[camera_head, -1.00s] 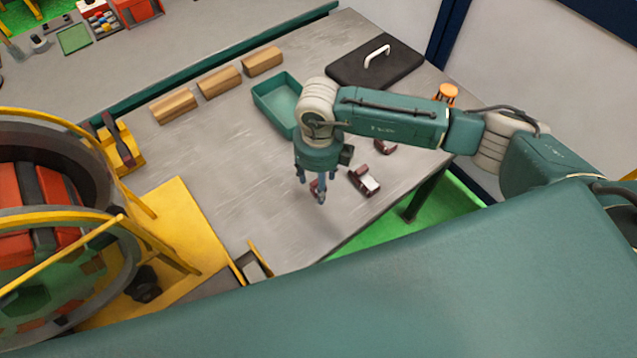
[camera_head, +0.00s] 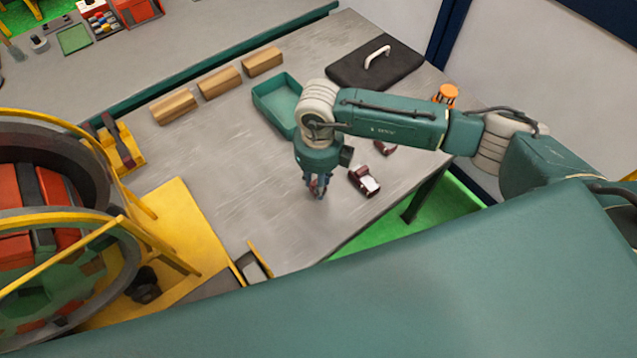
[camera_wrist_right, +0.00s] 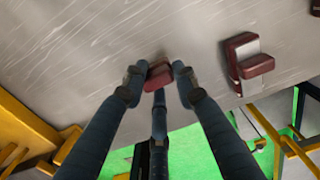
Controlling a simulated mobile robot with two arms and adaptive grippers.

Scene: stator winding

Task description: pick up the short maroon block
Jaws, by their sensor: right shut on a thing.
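The short maroon block (camera_wrist_right: 159,75) sits between the fingertips of my right gripper (camera_wrist_right: 158,84) in the right wrist view. The fingers press it from both sides, with a third finger below it in the picture. In the head view my right gripper (camera_head: 317,190) points down over the front part of the grey table, and its fingers mostly hide the block. I cannot tell whether the block is clear of the table top. My left gripper is in neither view.
A larger maroon piece with a pale part (camera_head: 364,181) lies just right of my gripper; another maroon piece (camera_head: 385,149) is farther back. A teal tray (camera_head: 270,101), several wooden blocks (camera_head: 219,82) and a black board (camera_head: 350,70) lie farther back. The table's front edge is close.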

